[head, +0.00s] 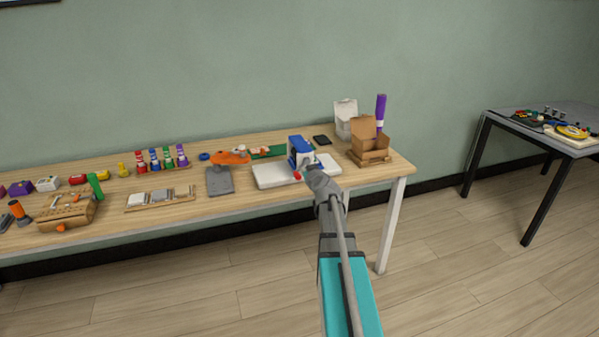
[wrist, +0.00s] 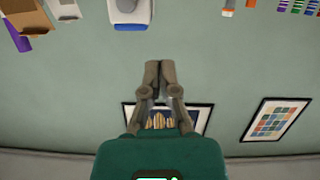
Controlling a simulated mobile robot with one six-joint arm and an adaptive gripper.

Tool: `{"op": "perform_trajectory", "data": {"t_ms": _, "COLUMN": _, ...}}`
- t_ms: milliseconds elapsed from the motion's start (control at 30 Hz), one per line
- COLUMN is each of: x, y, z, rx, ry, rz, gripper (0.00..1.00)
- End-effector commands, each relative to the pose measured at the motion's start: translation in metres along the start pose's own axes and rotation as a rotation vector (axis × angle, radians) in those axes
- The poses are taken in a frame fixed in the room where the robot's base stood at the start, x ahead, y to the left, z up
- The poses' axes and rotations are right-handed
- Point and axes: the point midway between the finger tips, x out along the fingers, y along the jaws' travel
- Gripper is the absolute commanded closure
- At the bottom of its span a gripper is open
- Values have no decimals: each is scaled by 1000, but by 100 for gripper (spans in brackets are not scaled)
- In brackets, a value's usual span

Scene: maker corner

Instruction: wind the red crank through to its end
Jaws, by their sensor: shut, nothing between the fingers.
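A blue device (head: 297,147) stands on a white base plate (head: 270,176) near the right end of the long wooden table. A small red part (head: 297,176), which looks like the crank's knob, shows at its front; the rest of the crank is hard to make out. My gripper (head: 314,170) is just right of the red part in the head view, overlapping the device; I cannot tell if they touch. In the wrist view my gripper (wrist: 159,70) is shut and empty, with wall behind it. A blue and white body (wrist: 130,14), likely the device, is cut off at the top.
An open cardboard box (head: 369,143) with a purple roll (head: 380,108) and a white bag (head: 346,115) stand right of the device. A grey slab (head: 219,181) and an orange tool (head: 230,157) lie left. A second table (head: 575,146) stands far right.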

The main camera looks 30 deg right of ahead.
Motion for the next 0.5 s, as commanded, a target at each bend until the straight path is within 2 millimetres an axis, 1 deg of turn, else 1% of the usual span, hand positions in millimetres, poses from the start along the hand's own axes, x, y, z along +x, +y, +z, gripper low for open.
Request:
{"op": "perform_trajectory", "data": {"t_ms": 300, "x": 2, "y": 0, "z": 0, "rx": -1, "ry": 0, "rz": -1, "gripper": 100}}
{"op": "perform_trajectory", "data": {"t_ms": 500, "x": 12, "y": -1, "z": 1, "rx": -1, "ry": 0, "rz": -2, "gripper": 100}}
